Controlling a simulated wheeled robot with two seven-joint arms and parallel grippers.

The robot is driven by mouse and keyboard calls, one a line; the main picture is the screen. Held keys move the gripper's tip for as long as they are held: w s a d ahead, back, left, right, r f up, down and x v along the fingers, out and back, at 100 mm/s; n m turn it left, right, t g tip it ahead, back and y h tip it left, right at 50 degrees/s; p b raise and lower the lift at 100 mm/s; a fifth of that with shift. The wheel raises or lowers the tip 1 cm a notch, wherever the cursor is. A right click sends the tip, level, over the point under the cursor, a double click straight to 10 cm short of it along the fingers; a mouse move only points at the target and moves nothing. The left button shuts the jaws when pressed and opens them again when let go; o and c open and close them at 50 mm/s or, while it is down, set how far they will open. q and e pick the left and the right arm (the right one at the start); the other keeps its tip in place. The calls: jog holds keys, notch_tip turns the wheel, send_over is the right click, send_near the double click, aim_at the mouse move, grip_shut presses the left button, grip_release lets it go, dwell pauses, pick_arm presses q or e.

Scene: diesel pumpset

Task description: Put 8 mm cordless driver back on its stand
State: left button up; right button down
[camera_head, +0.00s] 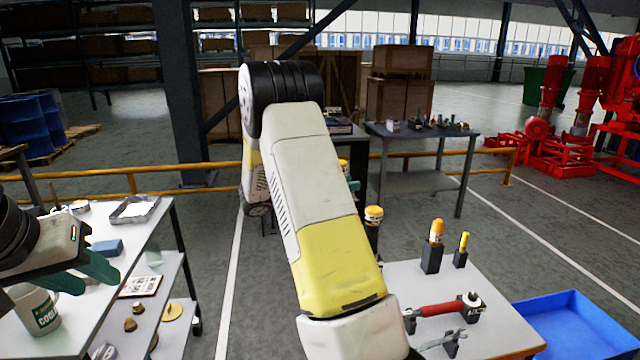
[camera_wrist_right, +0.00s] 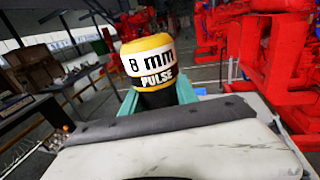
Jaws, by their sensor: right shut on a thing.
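The 8 mm driver (camera_wrist_right: 148,62), with a yellow and white cap reading "8 mm PULSE" over a black body, stands between the teal fingers of my right gripper (camera_wrist_right: 155,100) in the right wrist view. The gripper is shut on it. In the head view my right arm hides most of this gripper; a bit of teal and yellow shows behind the arm. My left gripper (camera_head: 98,279) is open and empty over the left cart. Another yellow-capped tool (camera_head: 373,216) shows beside my right arm. I cannot tell which stand belongs to the 8 mm driver.
The right table (camera_head: 500,335) holds an orange-capped tool (camera_head: 436,232) and a small yellow tool (camera_head: 463,243) in black holders, a red-handled tool (camera_head: 440,309) and a wrench (camera_head: 440,341). A blue bin (camera_head: 575,325) is beside it. A mug (camera_head: 33,310) stands near my left gripper.

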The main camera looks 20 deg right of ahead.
notch_tip(320, 180, down, 13)
dwell(1.0)
jog(key=shift+d+f, duration=0.1)
jog(key=shift+f, duration=0.8)
dwell(1.3)
jog(key=c, duration=0.9)
grip_release()
jog(key=shift+o, duration=0.2)
jog(key=shift+f, duration=0.1)
jog(key=a, duration=0.8)
